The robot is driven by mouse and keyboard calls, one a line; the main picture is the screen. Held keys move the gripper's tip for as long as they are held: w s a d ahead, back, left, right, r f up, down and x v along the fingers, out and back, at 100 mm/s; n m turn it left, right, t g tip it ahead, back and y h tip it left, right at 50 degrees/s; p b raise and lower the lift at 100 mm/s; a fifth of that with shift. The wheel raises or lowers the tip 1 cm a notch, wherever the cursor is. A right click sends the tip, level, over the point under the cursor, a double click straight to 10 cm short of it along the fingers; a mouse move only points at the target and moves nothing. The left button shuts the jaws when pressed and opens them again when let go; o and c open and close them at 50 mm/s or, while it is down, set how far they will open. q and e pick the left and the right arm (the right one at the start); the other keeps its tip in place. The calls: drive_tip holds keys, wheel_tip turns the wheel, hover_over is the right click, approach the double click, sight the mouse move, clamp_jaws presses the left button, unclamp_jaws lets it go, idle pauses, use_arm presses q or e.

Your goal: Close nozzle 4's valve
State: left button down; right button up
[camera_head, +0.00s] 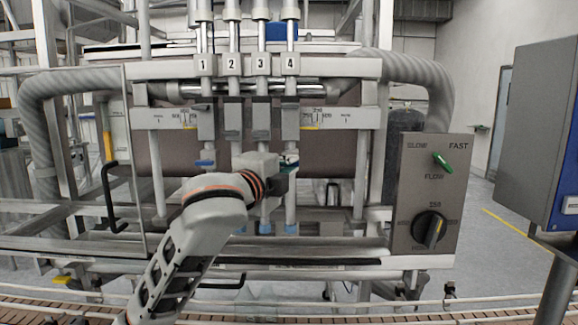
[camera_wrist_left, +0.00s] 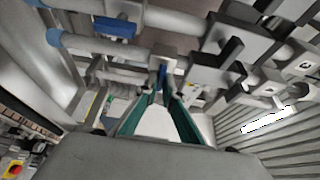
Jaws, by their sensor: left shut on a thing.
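Nozzle 4 (camera_head: 291,205) hangs under the number plate "4" (camera_head: 291,65), the rightmost of the row. My left gripper (camera_head: 287,172) is at the valve on nozzle 4, its arm coming up from the lower left. In the left wrist view its green-lined fingers (camera_wrist_left: 163,88) close on a blue valve handle (camera_wrist_left: 162,75). Only a narrow part of this handle shows between the fingertips. In the head view my gripper largely covers the valve, so I cannot tell the handle's angle there. My right gripper is not in view.
Nozzle 1's blue handle (camera_head: 205,163) lies about level. Another blue handle (camera_wrist_left: 115,25) shows in the left wrist view. Neighbouring nozzles stand close by. A control panel (camera_head: 428,195) with a green lever and a black knob is on the right. A conveyor (camera_head: 60,308) runs along the front.

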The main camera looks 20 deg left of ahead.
use_arm(q)
drive_tip(key=shift+a, duration=0.1)
idle(0.3)
drive_tip(key=c, duration=2.2)
unclamp_jaws()
drive_tip(key=s, duration=0.4)
drive_tip(key=s+a, duration=0.1)
drive_tip(key=s, duration=0.6)
drive_tip(key=shift+s+a, duration=0.15)
drive_tip(key=shift+s, duration=0.25)
